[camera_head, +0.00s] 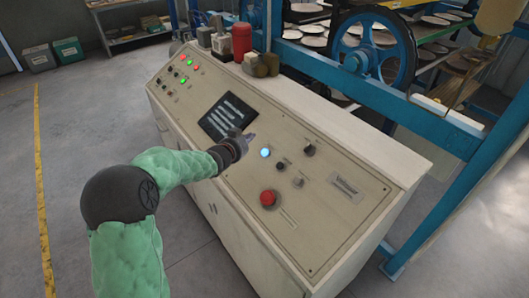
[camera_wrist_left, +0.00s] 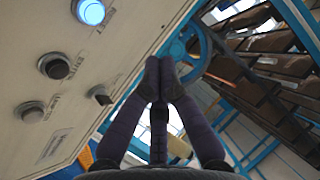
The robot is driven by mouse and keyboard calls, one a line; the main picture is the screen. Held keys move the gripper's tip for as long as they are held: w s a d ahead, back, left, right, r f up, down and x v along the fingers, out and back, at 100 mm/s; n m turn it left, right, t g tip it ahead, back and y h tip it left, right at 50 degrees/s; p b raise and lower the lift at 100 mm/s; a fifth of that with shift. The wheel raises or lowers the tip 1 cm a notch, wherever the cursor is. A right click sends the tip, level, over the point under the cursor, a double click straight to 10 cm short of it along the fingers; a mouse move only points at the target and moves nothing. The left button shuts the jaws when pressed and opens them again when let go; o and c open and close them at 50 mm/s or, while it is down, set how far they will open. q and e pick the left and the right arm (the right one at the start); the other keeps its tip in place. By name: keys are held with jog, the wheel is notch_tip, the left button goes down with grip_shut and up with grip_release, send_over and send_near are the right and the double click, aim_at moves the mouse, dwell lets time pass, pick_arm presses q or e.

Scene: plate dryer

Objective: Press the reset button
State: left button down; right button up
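My left gripper (camera_head: 251,137) is above the panel, just up and left of the blue button. Its fingertips (camera_wrist_left: 159,78) are together and hold nothing. My right gripper is out of view.
A red mushroom button (camera_head: 268,198) and a black knob (camera_head: 309,149) flank the small buttons. A dark screen (camera_head: 226,117) lies left of my gripper. A red can (camera_head: 241,41) stands on the console's back edge. Blue machine framing (camera_head: 440,125) rises behind the console.

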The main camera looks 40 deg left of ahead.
aim_at(265, 152)
pick_arm(q)
jog(key=w+f+b, duration=0.1)
jog(key=f+b, duration=0.1)
jog(key=w+f+b, duration=0.1)
jog(key=f+b, duration=0.1)
jog(key=w+d+f+b, duration=0.1)
jog(key=f+b, duration=0.1)
jog(key=shift+w+f+b, duration=0.2)
jog(key=shift+b, duration=0.1)
jog(key=shift+w+d+f+b, duration=0.15)
jog(key=shift+w+f+b, duration=0.25)
jog(key=shift+f+b, duration=0.25)
dwell(1.0)
jog(key=shift+w+f+b, duration=0.2)
jog(key=shift+f+b, duration=0.1)
jog(key=shift+b, duration=0.25)
jog(key=shift+w+d+f+b, duration=0.2)
jog(key=shift+f+b, duration=0.15)
jog(key=shift+b, duration=0.15)
dwell(0.6)
jog(key=shift+a, duration=0.1)
jog(key=shift+s+r+p, duration=0.4)
jog(key=shift+r+p, duration=0.35)
jog(key=shift+a+r, duration=0.1)
